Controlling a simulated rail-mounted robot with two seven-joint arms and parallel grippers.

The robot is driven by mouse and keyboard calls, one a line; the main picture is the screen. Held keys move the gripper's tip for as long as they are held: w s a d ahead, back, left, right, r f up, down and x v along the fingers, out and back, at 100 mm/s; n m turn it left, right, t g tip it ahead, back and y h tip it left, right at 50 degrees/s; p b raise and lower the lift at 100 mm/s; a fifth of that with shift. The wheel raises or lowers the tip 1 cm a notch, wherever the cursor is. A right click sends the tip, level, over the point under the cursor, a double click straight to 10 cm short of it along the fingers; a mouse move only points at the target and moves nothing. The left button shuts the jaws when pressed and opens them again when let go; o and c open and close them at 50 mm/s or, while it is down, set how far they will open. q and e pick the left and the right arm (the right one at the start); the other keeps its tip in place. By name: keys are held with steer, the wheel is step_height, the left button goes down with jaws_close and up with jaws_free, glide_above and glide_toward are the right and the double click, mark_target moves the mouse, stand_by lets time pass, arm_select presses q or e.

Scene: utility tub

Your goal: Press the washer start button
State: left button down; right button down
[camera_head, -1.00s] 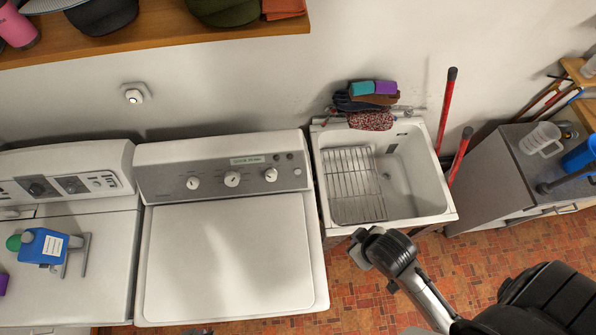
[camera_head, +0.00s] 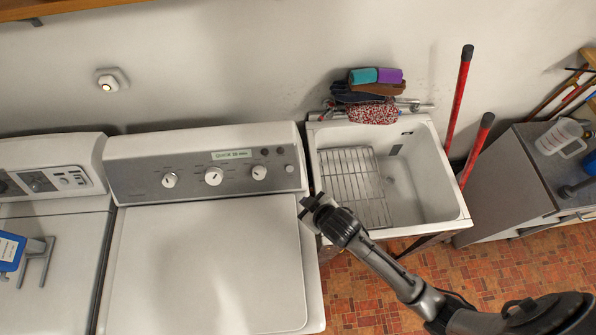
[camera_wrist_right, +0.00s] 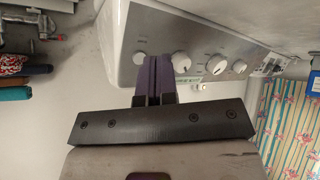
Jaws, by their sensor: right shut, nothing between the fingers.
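The washer (camera_head: 215,260) is the white top-loader in the middle of the head view. Its grey control panel has three white knobs (camera_head: 213,176), two small dark buttons and a round pale button (camera_head: 289,168) at the right end. In the right wrist view the panel appears turned over, with the round button (camera_wrist_right: 139,58) at its left end. My right gripper (camera_head: 312,205) is shut and empty, at the washer's right edge, below and right of the button in the head view. Its fingers (camera_wrist_right: 154,80) point toward the panel's button end. My left gripper is not in view.
A utility sink (camera_head: 455,205) with a wire rack (camera_head: 355,185) stands right of the washer. Cloths and sponges (camera_head: 375,95) lie behind it, beside red handles (camera_head: 460,95). Another white machine (camera_head: 50,220) with a blue bottle (camera_head: 10,250) stands left. A wooden shelf (camera_head: 60,8) hangs above.

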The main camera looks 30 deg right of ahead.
mark_target(290, 168)
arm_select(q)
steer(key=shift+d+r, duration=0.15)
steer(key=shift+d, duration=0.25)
arm_select(e)
step_height(290, 168, up, 5)
steer(key=w+a+t+y, duration=0.2)
steer(key=w+t+y, duration=0.1)
steer(key=t, duration=0.3)
steer(key=shift+a+n+t+y, duration=0.3)
steer(key=shift+y, duration=0.2)
steer(key=shift+f, duration=0.1)
